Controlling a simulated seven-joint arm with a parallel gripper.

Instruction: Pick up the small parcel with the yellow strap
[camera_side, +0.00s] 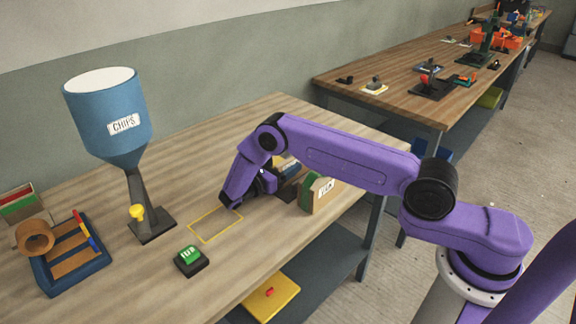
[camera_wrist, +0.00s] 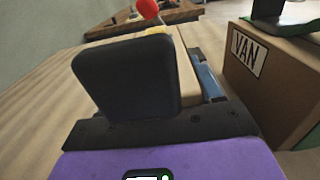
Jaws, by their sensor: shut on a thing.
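My gripper (camera_side: 264,184) is low over the table's back half in the side view, shut on a small tan parcel. In the wrist view a dark finger pad (camera_wrist: 125,78) covers most of the parcel (camera_wrist: 186,76). Only a tan side and a bit of yellow (camera_wrist: 157,31) at its far top show past the pad. In the side view the arm and fingers hide most of it, and I cannot tell whether it touches the table.
A cardboard box with a VAN label (camera_wrist: 270,82) stands close at the right; in the side view this box (camera_side: 325,192) has green on it. A yellow outline (camera_side: 215,223) on the table is empty. A green button (camera_side: 190,258) and a blue CHIPS hopper (camera_side: 108,115) stand left.

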